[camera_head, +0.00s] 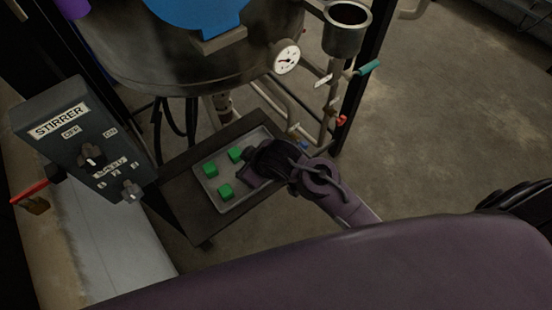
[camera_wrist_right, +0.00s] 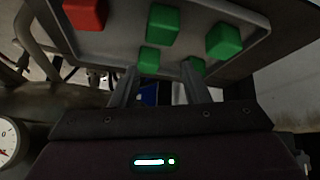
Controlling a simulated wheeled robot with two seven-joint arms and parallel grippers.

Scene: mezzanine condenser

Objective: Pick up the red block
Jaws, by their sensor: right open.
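The red block (camera_wrist_right: 85,13) shows at the upper left of the right wrist view, on the grey tray (camera_head: 228,209). I cannot see it in the head view, where my right gripper and arm cover part of the tray. Green blocks share the tray: one near the back (camera_head: 235,154), one at the left (camera_head: 210,169) and one at the front (camera_head: 225,191). My right gripper (camera_wrist_right: 160,84) is open over the tray's right side in the head view. In its wrist view, green blocks (camera_wrist_right: 149,60) lie just beyond the fingertips, and the red block is off to the left.
The tray is on a dark stand (camera_head: 172,188). A metal vessel (camera_head: 190,65) with a gauge (camera_head: 286,57) hangs behind it. A stirrer control box (camera_head: 85,140) stands to the left. Pipes and a cup (camera_head: 346,30) are at the right; open floor lies beyond.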

